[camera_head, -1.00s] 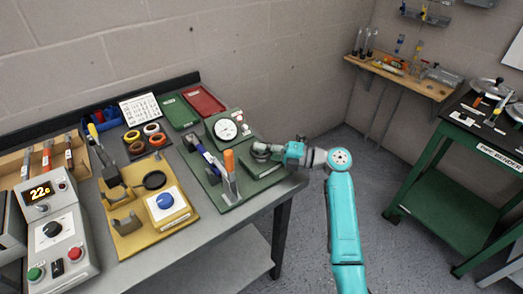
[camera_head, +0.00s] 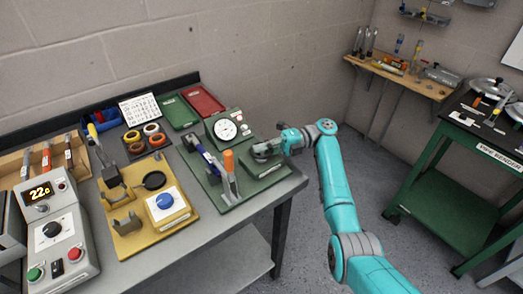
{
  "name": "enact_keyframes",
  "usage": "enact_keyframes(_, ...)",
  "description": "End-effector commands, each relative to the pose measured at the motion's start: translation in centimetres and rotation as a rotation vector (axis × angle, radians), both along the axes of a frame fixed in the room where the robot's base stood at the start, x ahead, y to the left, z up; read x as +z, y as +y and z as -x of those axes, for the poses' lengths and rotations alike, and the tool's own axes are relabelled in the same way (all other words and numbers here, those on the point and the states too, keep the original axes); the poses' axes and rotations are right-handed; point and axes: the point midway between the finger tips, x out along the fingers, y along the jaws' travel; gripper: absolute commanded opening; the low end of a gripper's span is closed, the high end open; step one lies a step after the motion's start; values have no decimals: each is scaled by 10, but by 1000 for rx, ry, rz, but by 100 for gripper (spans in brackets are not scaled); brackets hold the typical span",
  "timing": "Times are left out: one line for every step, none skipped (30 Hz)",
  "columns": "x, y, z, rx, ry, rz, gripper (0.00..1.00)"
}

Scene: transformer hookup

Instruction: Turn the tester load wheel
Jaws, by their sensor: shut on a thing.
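The tester is a green base board (camera_head: 198,183) on the right end of the grey bench, with a round white dial (camera_head: 225,130) in a green housing at its back. My arm reaches in from the right. An orange-handled lever (camera_head: 229,162) and a blue-handled tool (camera_head: 208,158) stand on the board left of my gripper.
A yellow fixture (camera_head: 127,238) with a blue knob and a grey control box (camera_head: 56,240) reading 22 stand to the left. Red (camera_head: 203,100) and green trays lie behind. A green pipe bender cart (camera_head: 440,185) is at the right, with open floor between.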

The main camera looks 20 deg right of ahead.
Motion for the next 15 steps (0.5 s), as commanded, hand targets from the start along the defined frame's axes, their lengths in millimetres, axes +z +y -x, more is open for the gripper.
enact_keyframes(0,1,0,4,1,0,0)
enact_keyframes(0,1,0,6,1,0,0)
enact_keyframes(0,1,0,7,0,0,0)
enact_keyframes(0,1,0,8,0,0,0)
enact_keyframes(0,1,0,9,0,0,0)
enact_keyframes(0,1,0,9,0,0,0)
enact_keyframes(0,1,0,9,0,1,0)
enact_keyframes(0,1,0,9,0,1,0)
enact_keyframes(0,1,0,8,0,1,0)
enact_keyframes(0,1,0,8,0,1,0)
enact_keyframes(0,1,0,8,0,1,0)
enact_keyframes(0,1,0,8,0,1,0)
enact_keyframes(0,1,-1,8,1,1,0)
enact_keyframes(0,1,-1,8,1,1,20)
enact_keyframes(0,1,0,8,1,1,23)
